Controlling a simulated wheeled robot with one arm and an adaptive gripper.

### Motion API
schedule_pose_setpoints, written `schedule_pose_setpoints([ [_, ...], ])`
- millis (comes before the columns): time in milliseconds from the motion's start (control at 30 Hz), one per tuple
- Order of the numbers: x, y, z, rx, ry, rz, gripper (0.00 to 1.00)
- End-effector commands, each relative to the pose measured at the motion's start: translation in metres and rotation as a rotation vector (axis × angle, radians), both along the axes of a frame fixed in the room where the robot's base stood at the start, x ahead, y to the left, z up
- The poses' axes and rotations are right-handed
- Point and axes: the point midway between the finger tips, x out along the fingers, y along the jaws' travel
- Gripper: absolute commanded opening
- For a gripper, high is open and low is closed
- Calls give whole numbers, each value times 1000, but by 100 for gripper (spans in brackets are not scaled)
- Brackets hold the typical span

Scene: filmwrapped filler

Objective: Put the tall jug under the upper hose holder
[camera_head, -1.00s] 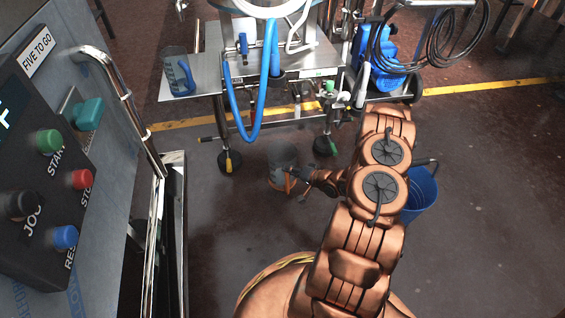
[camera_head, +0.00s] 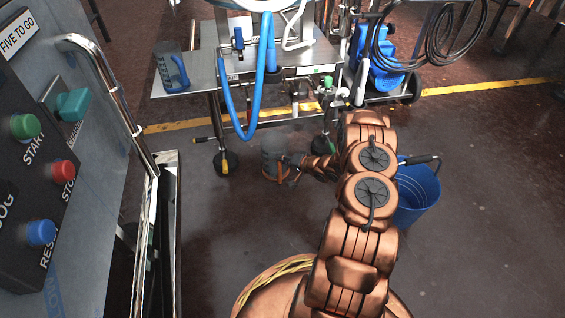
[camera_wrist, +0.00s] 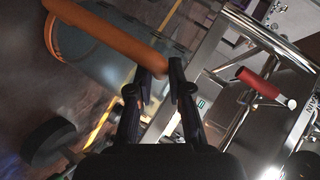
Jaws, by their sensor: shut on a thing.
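A grey see-through jug (camera_head: 272,150) with an orange handle is in front of the steel table, low down in the head view. My gripper (camera_head: 288,168) is at its right side, shut on the orange handle. In the wrist view, the dark fingers (camera_wrist: 160,88) close on the end of the orange handle (camera_wrist: 105,32), and the jug's grey body (camera_wrist: 125,55) is tilted in the picture. Another grey jug with a blue handle (camera_head: 171,72) stands on the table's left end. A blue hose (camera_head: 228,100) hangs in a loop at the table front. I cannot tell which fitting is the upper hose holder.
The steel table (camera_head: 200,80) stands on wheeled legs. A control panel with a chrome rail (camera_head: 118,110) is close on the left. A blue bucket (camera_head: 416,195) stands right of my arm. A blue machine (camera_head: 375,65) is behind right. The floor at right is clear.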

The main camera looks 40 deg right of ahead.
Motion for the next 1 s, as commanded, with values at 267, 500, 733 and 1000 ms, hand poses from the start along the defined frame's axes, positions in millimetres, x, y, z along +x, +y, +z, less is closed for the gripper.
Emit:
schedule_pose_setpoints([
  [267, 0, 0, 0, -1, -2, 0, 0],
  [500, 0, 0, -3, -1, -2, 0, 31],
  [733, 0, 0, -3, -1, -2, 0, 44],
  [1000, 0, -1, -1, -2, -2, 0, 44],
])
